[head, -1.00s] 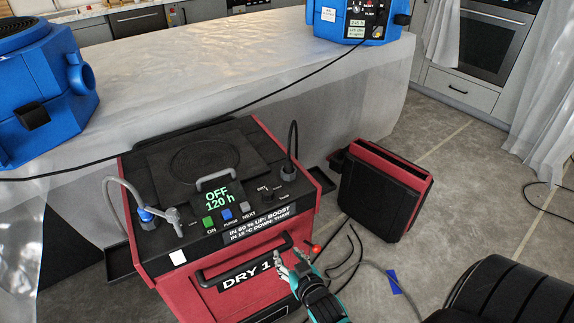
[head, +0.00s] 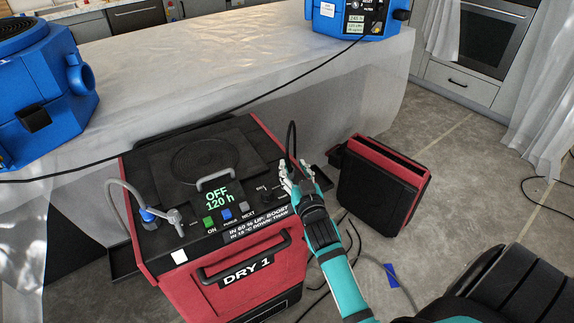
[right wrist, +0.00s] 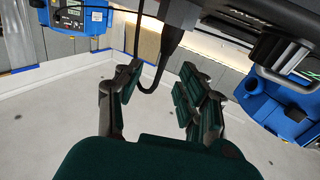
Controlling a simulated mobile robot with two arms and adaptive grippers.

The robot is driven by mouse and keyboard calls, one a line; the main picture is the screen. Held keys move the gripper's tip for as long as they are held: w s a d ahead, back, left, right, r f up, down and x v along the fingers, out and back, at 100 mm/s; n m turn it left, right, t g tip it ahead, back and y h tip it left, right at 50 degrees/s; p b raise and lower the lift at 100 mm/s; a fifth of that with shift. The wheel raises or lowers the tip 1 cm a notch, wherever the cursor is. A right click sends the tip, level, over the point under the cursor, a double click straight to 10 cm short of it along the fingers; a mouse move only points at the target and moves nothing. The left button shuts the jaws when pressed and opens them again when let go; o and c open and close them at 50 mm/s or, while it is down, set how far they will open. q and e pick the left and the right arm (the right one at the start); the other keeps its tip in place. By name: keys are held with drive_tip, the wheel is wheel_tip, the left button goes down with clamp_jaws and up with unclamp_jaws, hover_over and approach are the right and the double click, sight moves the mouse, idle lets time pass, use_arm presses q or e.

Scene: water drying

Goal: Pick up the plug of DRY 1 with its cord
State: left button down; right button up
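DRY 1 (head: 240,271) is a red and black dryer on the floor; its display (head: 218,199) reads OFF, 120 h. The black cord (head: 291,137) of its plug arches up at the right rear of its top. My right gripper (head: 290,178) is at this spot and covers the plug's lower part in the head view. In the right wrist view, the fingers (right wrist: 160,85) are spread. The black plug end (right wrist: 173,40) and the bent cord (right wrist: 148,88) show between and just beyond them. I cannot tell whether they touch. My left gripper is not in view.
A grey hose with a blue fitting (head: 147,215) stands at the left of the top, near a grey handle (head: 216,178). A red and black case (head: 382,188) stands at right. Blue machines (head: 40,95) are on the sheeted counter (head: 200,62). Loose cables lie on the floor.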

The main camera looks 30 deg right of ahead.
sight(287, 156)
drive_tip(key=x, duration=0.2)
drive_tip(key=p+x, duration=0.1)
drive_tip(key=x, duration=0.2)
drive_tip(key=shift+w+r, duration=0.3)
drive_tip(key=shift+r, duration=0.05)
drive_tip(key=shift+w, duration=0.2)
clamp_jaws()
